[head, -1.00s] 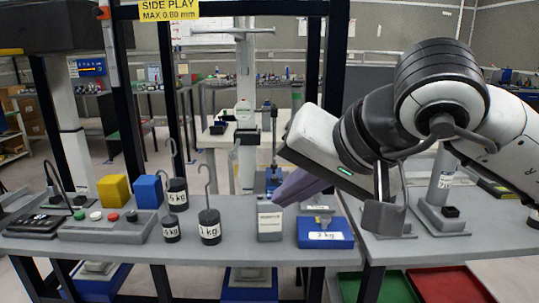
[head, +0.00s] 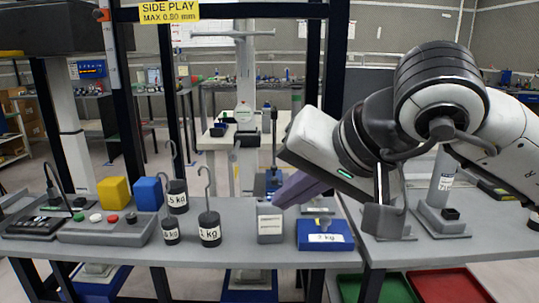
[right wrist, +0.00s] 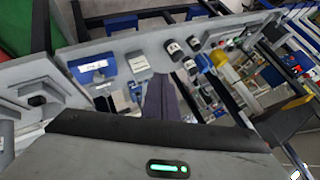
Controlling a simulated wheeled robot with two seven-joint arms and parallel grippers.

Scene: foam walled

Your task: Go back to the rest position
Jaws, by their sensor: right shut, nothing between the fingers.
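My right gripper (head: 284,201) comes in from the right in the head view, with its purple-grey fingers pointing down and left. The fingers (right wrist: 160,97) are shut with nothing between them. Their tips end near the grey block (head: 270,224) on the bench; I cannot tell whether they touch it. The blue tray (head: 338,242) labelled 2 kg lies just right of the block. My left gripper is not in the head view.
Several hooked weights (head: 209,228) stand on the grey bench (head: 240,251), left of the block. A yellow cube (head: 114,190), a blue cube (head: 148,193) and a button box (head: 100,230) are further left. Green (head: 392,288) and red (head: 448,285) trays lie low at right.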

